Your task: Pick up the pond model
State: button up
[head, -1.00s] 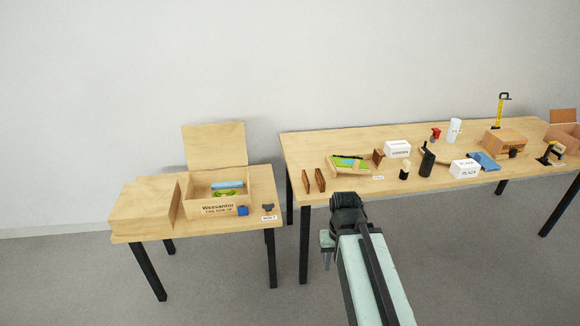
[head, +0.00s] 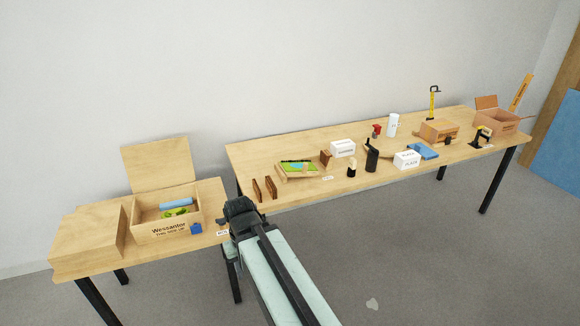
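A small landscape model (head: 299,168) with a green top and a blue patch, which looks like the pond model, lies on the long table (head: 260,150) near its left end. It sits on or in a light wooden base. My gripper (head: 231,229) is low and in front of the gap between the two tables, to the left of and nearer than the model. It is apart from the model. Its fingers are small and partly hidden by my wrist, so I cannot tell whether they are open.
Two brown wooden blocks (head: 264,188) stand left of the model. A brown block (head: 326,159) and a white box (head: 343,147) are to its right. The smaller left table holds an open wooden crate (head: 168,231) and a plain wooden box (head: 88,240).

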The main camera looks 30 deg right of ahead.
aim_at(291, 169)
jog(key=i, duration=0.85)
jog(key=z, duration=0.05)
